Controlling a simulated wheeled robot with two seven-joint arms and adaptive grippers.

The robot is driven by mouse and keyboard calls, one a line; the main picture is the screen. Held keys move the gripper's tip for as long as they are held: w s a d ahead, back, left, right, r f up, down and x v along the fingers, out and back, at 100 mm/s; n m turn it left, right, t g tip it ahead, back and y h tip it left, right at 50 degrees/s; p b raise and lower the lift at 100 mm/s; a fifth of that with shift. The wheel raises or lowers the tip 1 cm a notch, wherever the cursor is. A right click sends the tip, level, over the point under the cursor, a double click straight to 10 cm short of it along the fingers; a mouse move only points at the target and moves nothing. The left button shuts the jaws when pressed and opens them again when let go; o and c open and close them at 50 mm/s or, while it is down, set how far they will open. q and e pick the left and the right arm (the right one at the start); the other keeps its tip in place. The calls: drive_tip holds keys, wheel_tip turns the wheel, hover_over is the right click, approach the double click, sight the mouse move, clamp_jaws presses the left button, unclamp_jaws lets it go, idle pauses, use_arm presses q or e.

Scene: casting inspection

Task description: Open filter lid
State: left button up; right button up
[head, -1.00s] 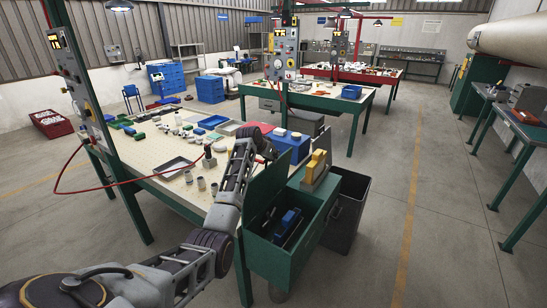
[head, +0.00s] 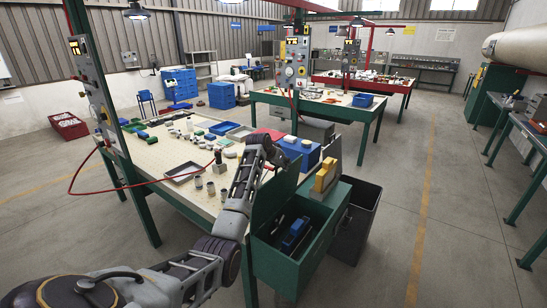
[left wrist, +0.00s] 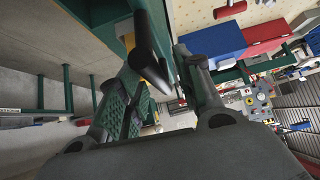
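A green box (head: 277,275) stands at the near right end of the workbench, its top open, with a dark and blue object (head: 296,234) inside. Its green lid (head: 275,203) stands raised on the left side of the box. My left gripper (head: 268,148) is at the upper edge of the lid, partly hidden by its own wrist. In the left wrist view the dark fingers of my left gripper (left wrist: 178,68) are apart, with a green strip running behind or between them; I cannot tell whether they touch it. My right gripper is not in view.
The workbench (head: 165,160) holds several small parts and a grey tray (head: 187,172).

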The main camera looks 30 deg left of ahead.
use_arm(q)
drive_tip(key=v, duration=1.1)
idle(0.3)
drive_tip(key=shift+s, duration=0.1)
idle(0.4)
